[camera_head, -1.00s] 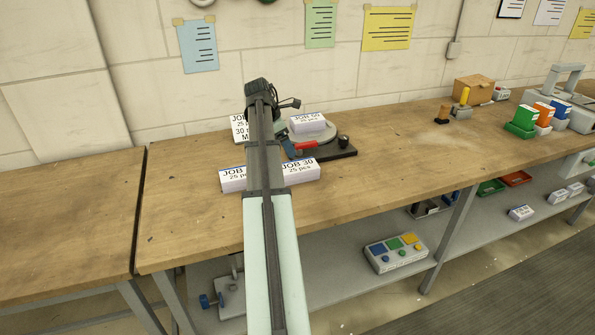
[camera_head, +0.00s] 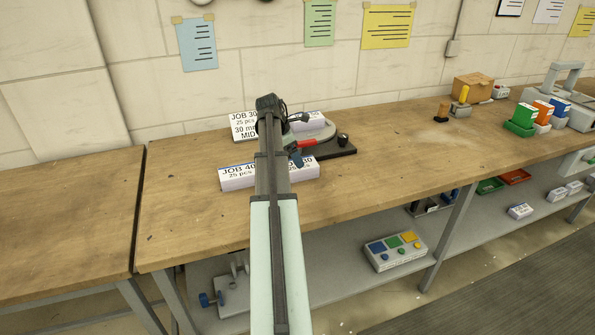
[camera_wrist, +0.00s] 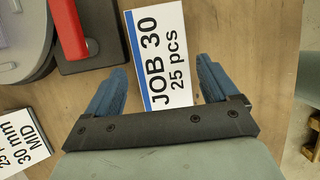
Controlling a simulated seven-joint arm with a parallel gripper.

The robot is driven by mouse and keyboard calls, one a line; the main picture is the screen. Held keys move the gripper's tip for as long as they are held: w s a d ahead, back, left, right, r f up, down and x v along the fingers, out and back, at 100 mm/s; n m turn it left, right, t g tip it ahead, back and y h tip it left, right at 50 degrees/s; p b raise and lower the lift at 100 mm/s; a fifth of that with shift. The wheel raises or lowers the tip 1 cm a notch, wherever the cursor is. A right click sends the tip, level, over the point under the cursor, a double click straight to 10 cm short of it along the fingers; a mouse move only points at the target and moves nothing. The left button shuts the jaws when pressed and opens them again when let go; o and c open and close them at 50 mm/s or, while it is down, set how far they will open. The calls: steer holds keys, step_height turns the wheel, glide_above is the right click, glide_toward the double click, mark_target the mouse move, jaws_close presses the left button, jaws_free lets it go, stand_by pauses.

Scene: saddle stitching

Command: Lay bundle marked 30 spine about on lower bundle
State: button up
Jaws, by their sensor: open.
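The bundle marked JOB 30, 25 pcs (camera_wrist: 160,45) is white with a blue stripe along its left edge in the wrist view. In the head view it (camera_head: 306,170) lies on the bench, partly hidden by my arm. My gripper (camera_wrist: 162,66) is open, with one blue finger on each side of the bundle's near end. Whether the fingers touch it I cannot tell. Another bundle (camera_head: 308,119) lies on a round grey plate behind, partly covered by my arm; its label is hidden now. It may be the lower bundle.
A bundle marked JOB 40 (camera_head: 236,176) lies left of the JOB 30 bundle. A card reading JOB 30, 30 mm MID (camera_head: 243,126) stands behind. The round plate's dark base with a red handle (camera_wrist: 68,28) is close to my left finger.

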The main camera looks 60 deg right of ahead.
steer(key=shift+a+x, duration=0.15)
steer(key=shift+x, duration=1.15)
steer(key=shift+a+x, duration=0.1)
steer(key=shift+x, duration=1.25)
steer(key=shift+w+f, duration=0.1)
steer(key=shift+c, duration=0.5)
steer(key=c, duration=1.1)
step_height(320, 180, up, 10)
steer(key=shift+r, duration=0.2)
